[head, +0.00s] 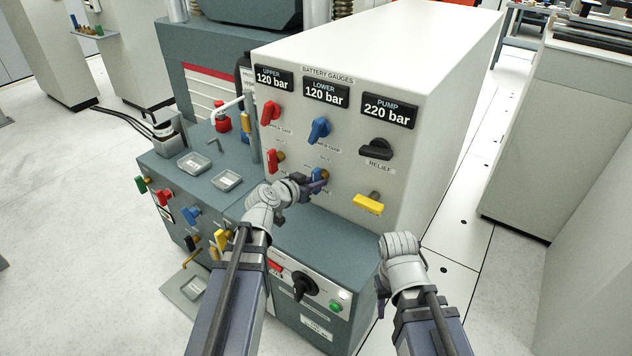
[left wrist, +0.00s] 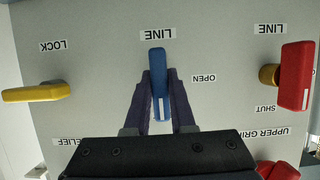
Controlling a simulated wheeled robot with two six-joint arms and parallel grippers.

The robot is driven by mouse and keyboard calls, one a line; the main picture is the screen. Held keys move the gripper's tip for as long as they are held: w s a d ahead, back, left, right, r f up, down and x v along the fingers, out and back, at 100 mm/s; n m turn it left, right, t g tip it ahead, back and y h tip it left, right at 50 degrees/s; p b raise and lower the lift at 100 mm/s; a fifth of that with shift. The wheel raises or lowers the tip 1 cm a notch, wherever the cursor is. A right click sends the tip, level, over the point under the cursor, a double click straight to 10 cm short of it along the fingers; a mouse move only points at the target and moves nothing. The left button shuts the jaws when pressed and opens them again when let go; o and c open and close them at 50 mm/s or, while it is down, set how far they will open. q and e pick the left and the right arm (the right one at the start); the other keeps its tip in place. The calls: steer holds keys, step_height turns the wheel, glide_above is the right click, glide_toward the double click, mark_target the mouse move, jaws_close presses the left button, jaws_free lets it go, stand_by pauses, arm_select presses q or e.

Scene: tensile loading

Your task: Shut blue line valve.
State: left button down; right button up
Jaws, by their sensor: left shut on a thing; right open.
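My right gripper (head: 383,292) is open and empty, low in front of the cabinet.
Beside the blue line valve are a red line valve (head: 276,160) and a yellow lock handle (head: 369,204). Above are a red knob (head: 270,113), a blue knob (head: 319,130) and a black relief knob (head: 376,149). Gauges read 120, 120 and 220 bar.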

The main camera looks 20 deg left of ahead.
stand_by(0.5)
arm_select(q)
steer(key=c, duration=0.8)
jaws_free()
steer(key=shift+o, duration=0.2)
